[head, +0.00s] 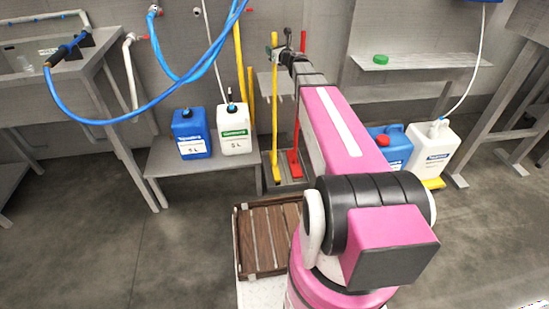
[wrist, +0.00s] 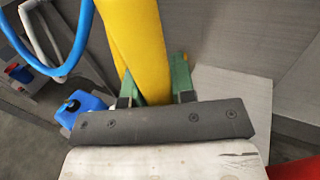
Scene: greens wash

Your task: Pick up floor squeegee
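I cannot tell for certain which belongs to the floor squeegee. A yellow handle (head: 274,120) rises upright directly under my gripper (head: 279,52). In the wrist view, a thick yellow handle (wrist: 143,40) passes between the green fingers of my gripper (wrist: 154,84). The fingers flank the handle closely, and I cannot tell whether they press on it. The red-handled tool (head: 295,130) stands just right, with a red foot at floor level.
A low bench (head: 210,172) carries a blue jug (head: 191,140) and a white jug (head: 234,135). A slatted wooden crate (head: 262,243) sits in front. More jugs (head: 430,148) stand right of my arm. A blue hose (head: 130,115) loops at upper left. The left floor is clear.

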